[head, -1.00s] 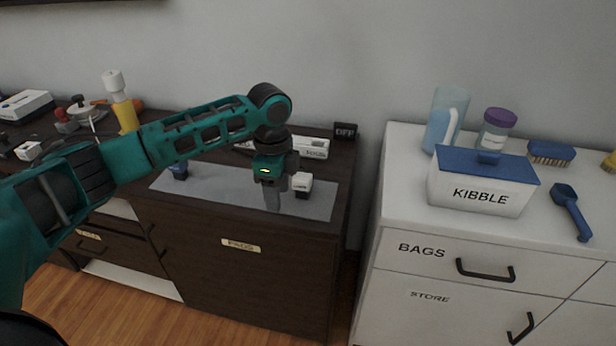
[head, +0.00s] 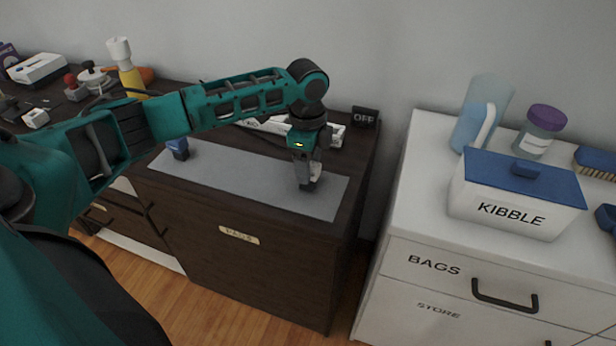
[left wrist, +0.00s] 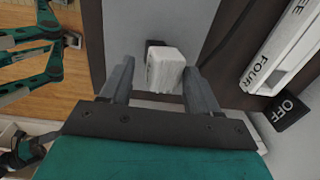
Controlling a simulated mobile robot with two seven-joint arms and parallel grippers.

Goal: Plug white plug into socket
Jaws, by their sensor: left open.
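The white plug (left wrist: 165,68) is a small white block with a dark end, lying on the grey mat (head: 235,180) on the dark cabinet. In the left wrist view it sits between the two fingers of my left gripper (left wrist: 158,85), which is open around it, with gaps visible. In the head view my left gripper (head: 308,186) points down over the mat near its right end and mostly hides the plug. A white labelled strip (head: 335,134), likely holding the socket, lies behind the mat by the wall. Its socket openings cannot be made out. My right gripper is not seen.
A black OFF block (head: 365,117) stands at the strip's right end. A blue item (head: 178,148) is at the mat's left end. A yellow bottle (head: 131,80) stands farther left. A gap separates the cabinet from the white cabinet with the KIBBLE box (head: 512,208).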

